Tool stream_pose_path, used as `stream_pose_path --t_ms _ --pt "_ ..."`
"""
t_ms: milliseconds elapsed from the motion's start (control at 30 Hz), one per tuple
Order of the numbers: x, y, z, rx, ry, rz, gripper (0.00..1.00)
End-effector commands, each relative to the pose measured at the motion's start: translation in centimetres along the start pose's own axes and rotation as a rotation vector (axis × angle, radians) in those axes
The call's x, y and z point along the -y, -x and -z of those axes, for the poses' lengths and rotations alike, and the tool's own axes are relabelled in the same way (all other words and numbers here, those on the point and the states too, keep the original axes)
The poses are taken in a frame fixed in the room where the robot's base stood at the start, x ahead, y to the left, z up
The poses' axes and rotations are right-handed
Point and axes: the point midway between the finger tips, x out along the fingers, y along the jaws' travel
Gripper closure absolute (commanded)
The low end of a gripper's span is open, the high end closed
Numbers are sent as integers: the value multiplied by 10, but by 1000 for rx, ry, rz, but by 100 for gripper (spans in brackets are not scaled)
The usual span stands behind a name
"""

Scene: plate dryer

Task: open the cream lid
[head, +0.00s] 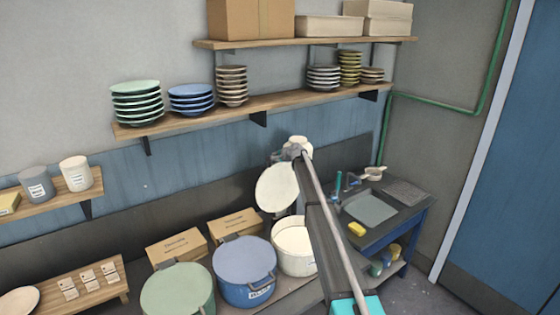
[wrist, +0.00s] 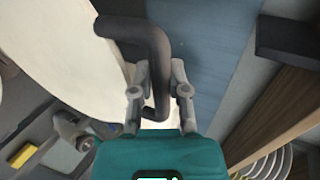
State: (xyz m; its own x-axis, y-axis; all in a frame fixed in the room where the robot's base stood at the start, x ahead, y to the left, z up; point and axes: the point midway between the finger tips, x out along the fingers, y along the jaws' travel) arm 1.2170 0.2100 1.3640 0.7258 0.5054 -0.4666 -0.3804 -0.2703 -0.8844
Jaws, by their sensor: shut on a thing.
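The cream lid (head: 277,188) stands steeply tilted up at the back of the cream pot (head: 309,262), in the head view. The pot's mouth is uncovered and its pale inside shows. In the wrist view the lid (wrist: 60,45) fills the upper left, with a dark bent handle (wrist: 130,28) on it. My gripper (wrist: 158,75) is shut on this handle, its fingers on either side. In the head view my gripper (head: 284,157) is at the lid's upper edge. My arm covers part of the pot's right side.
A blue-lidded pot (head: 245,262) and a green-lidded pot (head: 177,290) stand to the left. Cardboard boxes (head: 176,247) are behind them. A shelf (head: 240,110) with stacked plates runs above. A dark sink bench (head: 385,232) with a yellow sponge (head: 357,229) is at the right.

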Motion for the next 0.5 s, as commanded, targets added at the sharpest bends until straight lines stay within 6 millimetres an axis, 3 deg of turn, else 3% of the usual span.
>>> stream_pose_path --t_ms 467,500 --pt "3 -6 -10 8 5 -1 100" --pt "3 -7 -11 9 5 -1 72"
